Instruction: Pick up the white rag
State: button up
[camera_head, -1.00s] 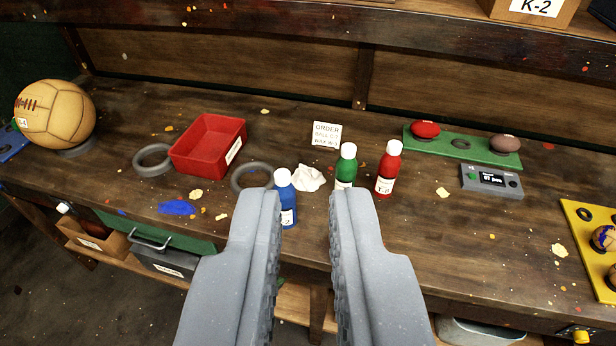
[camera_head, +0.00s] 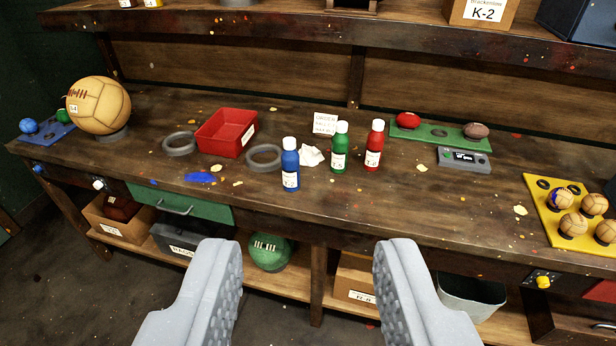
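The white rag (camera_head: 311,156) lies crumpled on the wooden workbench (camera_head: 400,205). It sits between and slightly behind the blue bottle (camera_head: 291,166) and the green bottle (camera_head: 339,150), partly hidden by them. The red bottle (camera_head: 374,146) stands to the right of the green one. My gripper (camera_head: 308,275) is open and empty, its two grey fingers wide apart in front of the bench and well short of the rag.
A red tray (camera_head: 228,146) and two grey rings (camera_head: 264,157) are left of the rag. A stitched ball (camera_head: 98,105) stands at the far left. A green board (camera_head: 440,139), a meter (camera_head: 464,160) and a yellow ball rack (camera_head: 541,204) are at right. A shelf (camera_head: 300,37) overhangs the back.

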aim_at(311, 157)
jog(key=z, duration=0.1)
jog(key=k, duration=0.4)
jog(key=u, duration=0.85)
jog(key=i, duration=3)
jog(key=z, duration=0.8)
